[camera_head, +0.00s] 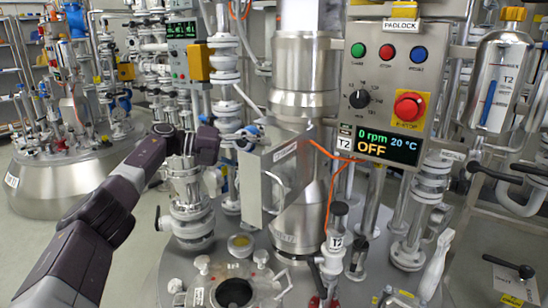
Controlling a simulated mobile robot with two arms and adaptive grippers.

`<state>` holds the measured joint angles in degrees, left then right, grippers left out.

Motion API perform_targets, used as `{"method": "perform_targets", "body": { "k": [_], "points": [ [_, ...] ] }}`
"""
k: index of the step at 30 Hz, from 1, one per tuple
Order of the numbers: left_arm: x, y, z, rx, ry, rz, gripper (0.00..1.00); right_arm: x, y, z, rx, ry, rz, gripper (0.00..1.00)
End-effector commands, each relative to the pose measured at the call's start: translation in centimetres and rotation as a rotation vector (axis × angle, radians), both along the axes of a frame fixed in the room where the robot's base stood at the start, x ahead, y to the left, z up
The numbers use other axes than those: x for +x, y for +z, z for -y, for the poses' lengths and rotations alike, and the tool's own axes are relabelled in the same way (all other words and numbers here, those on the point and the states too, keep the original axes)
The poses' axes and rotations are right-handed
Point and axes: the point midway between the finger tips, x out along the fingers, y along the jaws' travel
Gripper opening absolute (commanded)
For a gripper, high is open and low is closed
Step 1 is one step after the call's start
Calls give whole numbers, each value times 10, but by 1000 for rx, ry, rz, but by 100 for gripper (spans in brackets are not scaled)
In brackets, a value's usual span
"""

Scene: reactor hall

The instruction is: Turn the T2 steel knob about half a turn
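The control panel (401,75) marked T2 (345,143) stands at right of centre in the head view. It carries a black rotary knob (359,98), a red E-stop and a display reading "0 rpm 20 °C OFF". Below it, a second T2 tag hangs on a valve assembly (335,242) on the vessel lid. I cannot tell for certain which part is the T2 steel knob. My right gripper is out of view.
The steel vessel lid (180,268) spans the bottom, crowded with valves, fittings and a sight port (233,292). A thick steel column (304,75) rises behind the box. An orange cable (328,165) runs near the panel. Another vessel (50,190) stands at left, with grey floor between.

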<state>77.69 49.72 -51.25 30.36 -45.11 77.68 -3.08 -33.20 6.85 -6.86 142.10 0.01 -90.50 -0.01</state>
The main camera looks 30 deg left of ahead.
Motion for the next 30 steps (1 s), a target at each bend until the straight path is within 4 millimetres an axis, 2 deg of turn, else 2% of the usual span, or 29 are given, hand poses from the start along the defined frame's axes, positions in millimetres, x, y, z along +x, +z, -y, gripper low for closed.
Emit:
{"method": "perform_targets", "body": {
  "k": [3,10,30],
  "points": [
    [-15,6,-20,0,1,0,56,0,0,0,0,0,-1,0],
    [-32,12,-40,0,-2,-1,56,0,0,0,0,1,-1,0],
    [-35,13,-43,0,-3,-1,56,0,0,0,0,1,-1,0]
  ]
}}
